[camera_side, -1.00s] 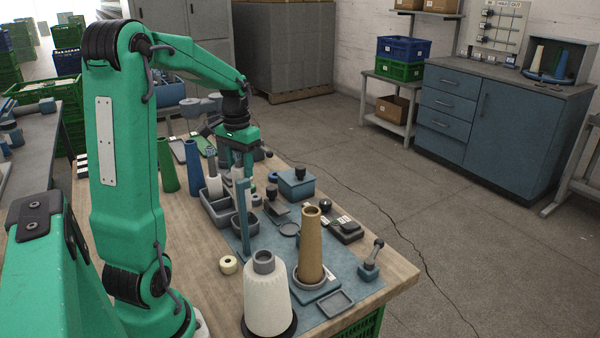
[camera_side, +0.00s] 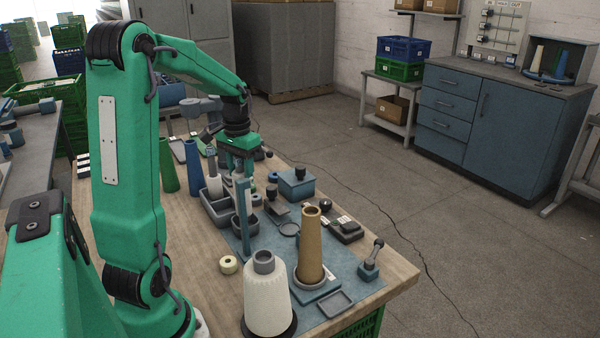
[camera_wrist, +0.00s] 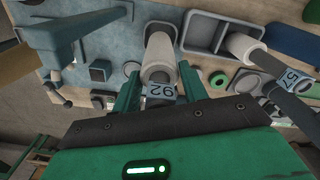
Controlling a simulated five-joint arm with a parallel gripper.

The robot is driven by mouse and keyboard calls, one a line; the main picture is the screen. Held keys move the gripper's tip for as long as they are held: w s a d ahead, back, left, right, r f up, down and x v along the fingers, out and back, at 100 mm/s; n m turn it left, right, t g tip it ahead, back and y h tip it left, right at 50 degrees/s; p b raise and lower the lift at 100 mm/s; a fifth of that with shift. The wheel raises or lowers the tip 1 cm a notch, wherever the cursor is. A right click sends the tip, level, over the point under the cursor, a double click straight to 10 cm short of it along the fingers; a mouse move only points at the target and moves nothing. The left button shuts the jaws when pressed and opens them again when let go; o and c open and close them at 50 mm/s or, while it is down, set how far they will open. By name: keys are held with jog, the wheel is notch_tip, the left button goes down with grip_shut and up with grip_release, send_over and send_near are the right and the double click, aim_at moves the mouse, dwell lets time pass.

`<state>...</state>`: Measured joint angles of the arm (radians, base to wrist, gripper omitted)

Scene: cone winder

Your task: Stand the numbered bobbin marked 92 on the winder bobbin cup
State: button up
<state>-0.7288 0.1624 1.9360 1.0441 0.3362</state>
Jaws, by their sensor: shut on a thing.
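The white bobbin marked 92 (camera_wrist: 158,58) stands between the two green fingers of my gripper (camera_wrist: 158,84) in the wrist view, its number tag facing the palm. My gripper is shut on it. In the side view my gripper (camera_side: 241,170) points down over the bench beside the grey tray, and its fingers hide most of the bobbin. A second white bobbin, marked 57 (camera_wrist: 245,48), stands in the tray to the right in the wrist view. It also shows in the side view (camera_side: 214,186). I cannot tell for sure which fitting is the winder bobbin cup.
The grey divided tray (camera_wrist: 205,28) lies close beside my gripper. A big white cone (camera_side: 268,295) and a tan cone (camera_side: 311,245) stand nearer the camera. Green and blue cones (camera_side: 193,168) stand left.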

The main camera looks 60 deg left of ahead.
jog(key=shift+f, duration=0.8)
dwell(0.4)
jog(key=shift+f, duration=1.1)
dwell(0.4)
jog(key=o, duration=1.1)
jog(key=shift+r, duration=0.1)
jog(key=shift+r, duration=3.85)
